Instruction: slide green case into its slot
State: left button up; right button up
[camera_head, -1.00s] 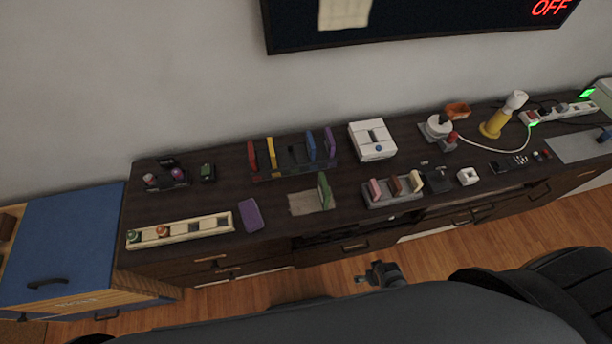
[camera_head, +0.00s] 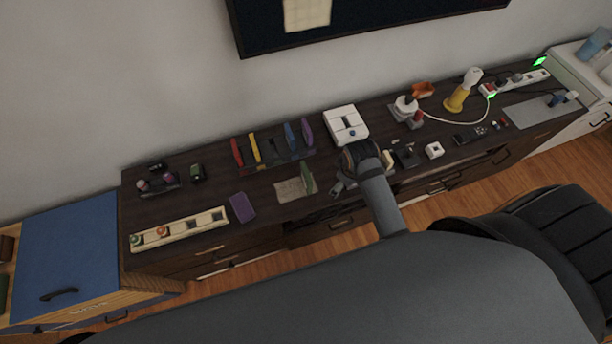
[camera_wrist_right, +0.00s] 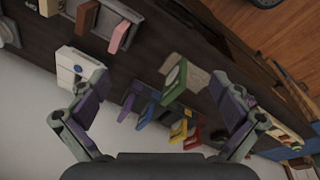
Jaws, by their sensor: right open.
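The green case (camera_head: 307,179) stands upright at the right edge of a beige mat (camera_head: 288,190) on the dark cabinet top. It also shows in the right wrist view (camera_wrist_right: 175,77). Behind it is a slotted rack (camera_head: 279,160) holding red, yellow, blue and purple cases, with a gap between yellow and blue. My right gripper (camera_head: 342,170) is right of the green case and apart from it. In the right wrist view my right gripper (camera_wrist_right: 161,88) is open and empty, its fingers wide either side of the green case in the picture. My left gripper is not in view.
A white box (camera_head: 345,124) stands behind my right gripper. My right arm partly hides a holder with coloured blocks (camera_wrist_right: 108,30).

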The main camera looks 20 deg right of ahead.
jog(key=w+a+f+n, duration=0.3)
jog(key=w+n, duration=0.2)
jog(key=w, duration=0.1)
jog(key=n+g, duration=0.2)
jog(key=n, duration=0.5)
send_over(306, 172)
jog(key=shift+f+y, duration=0.4)
jog(key=shift+f, duration=0.25)
notch_tip(306, 172, down, 3)
jog(key=shift+s+r, duration=0.15)
notch_tip(306, 172, down, 2)
jog(key=shift+f+b, duration=0.1)
jog(key=shift+b, duration=0.8)
jog(key=shift+f, duration=0.25)
jog(key=f+b, duration=0.1)
jog(key=b, duration=0.1)
jog(key=f+b, duration=0.2)
jog(key=b, duration=0.1)
jog(key=f+b, duration=0.2)
jog(key=shift+w+f, duration=0.25)
jog(key=shift+w, duration=0.15)
jog(key=shift+r, duration=0.2)
jog(key=shift+c, duration=0.4)
jog(key=shift+s, duration=0.1)
jog(key=c, duration=1)
